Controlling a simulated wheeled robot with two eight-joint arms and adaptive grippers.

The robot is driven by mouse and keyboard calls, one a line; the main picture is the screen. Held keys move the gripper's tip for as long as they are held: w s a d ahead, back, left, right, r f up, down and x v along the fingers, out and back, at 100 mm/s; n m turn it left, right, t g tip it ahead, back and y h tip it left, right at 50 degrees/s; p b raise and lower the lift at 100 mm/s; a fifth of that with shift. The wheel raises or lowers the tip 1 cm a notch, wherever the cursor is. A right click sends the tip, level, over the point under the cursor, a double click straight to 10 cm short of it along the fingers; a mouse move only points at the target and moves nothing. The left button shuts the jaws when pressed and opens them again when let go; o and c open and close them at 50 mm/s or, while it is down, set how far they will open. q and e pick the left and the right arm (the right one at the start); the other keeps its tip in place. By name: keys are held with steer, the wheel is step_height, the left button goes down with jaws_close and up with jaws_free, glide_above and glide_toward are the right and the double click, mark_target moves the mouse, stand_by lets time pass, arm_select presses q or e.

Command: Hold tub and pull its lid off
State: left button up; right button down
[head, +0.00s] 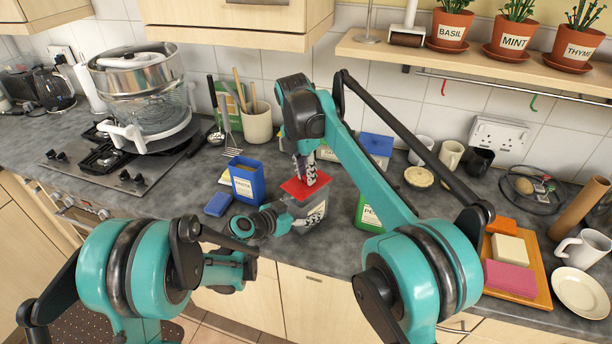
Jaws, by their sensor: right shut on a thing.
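A grey tub (298,213) with a red lid (296,190) stands on the worktop near its front edge, in the middle of the head view. My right gripper (306,178) comes down from above and is shut on the red lid. I cannot tell whether a gap lies between the lid and the tub's rim. My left gripper (312,214) reaches in from the left at the tub's side, below the lid. Its fingers are small and partly hidden, so whether they are closed on the tub is unclear.
An open blue tub (246,183) stands to the left, with a blue lid (218,204) lying beside it. A green tub (368,215) is close on the right, partly behind my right arm. A utensil pot (257,125) stands behind. A board (516,265) with sponges lies right.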

steer(key=shift+r, duration=1.55)
arm_select(q)
steer(key=o, duration=1.8)
steer(key=shift+c, duration=0.2)
